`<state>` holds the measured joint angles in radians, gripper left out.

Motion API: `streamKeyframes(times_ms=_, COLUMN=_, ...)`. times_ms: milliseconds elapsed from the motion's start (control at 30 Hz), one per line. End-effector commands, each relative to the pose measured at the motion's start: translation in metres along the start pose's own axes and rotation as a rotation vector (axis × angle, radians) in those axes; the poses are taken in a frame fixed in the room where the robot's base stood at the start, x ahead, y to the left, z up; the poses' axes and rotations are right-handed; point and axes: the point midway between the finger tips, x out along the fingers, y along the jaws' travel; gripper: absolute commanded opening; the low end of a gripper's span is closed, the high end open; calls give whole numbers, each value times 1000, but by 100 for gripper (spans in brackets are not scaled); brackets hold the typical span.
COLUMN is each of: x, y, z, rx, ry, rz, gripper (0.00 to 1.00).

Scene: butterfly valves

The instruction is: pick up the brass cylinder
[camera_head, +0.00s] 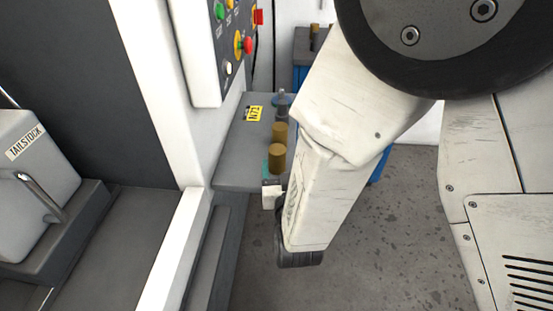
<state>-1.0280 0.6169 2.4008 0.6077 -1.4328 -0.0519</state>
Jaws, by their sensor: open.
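Two brass cylinders stand upright on the grey ledge in the middle of the view. The nearer brass cylinder (277,158) is just beyond the end of my arm; the farther brass cylinder (279,131) is behind it. My gripper (272,186) shows only in part, as a small pale block at the near side of the nearer cylinder. My white arm link hides the rest of it. The jaws are open; I cannot tell whether they are around the nearer cylinder or touching it. A teal patch (266,166) shows at that cylinder's left side.
A grey fitting (282,102) stands behind the cylinders, beside a yellow label (254,113). A white machine frame with a button panel (236,42) rises at the left. A blue bench (301,76) is behind. Speckled floor (390,230) lies open at the right.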

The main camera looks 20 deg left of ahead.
Motion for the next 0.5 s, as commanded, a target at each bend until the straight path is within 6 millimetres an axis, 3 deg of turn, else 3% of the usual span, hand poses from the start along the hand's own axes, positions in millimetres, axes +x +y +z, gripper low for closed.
streamKeyframes(times_ms=167, x=-1, y=-8, z=7, rx=-19, ry=36, rz=-6, gripper=68)
streamKeyframes(times_ms=500, x=42, y=-6, z=4, rx=-18, ry=38, rz=-4, gripper=68)
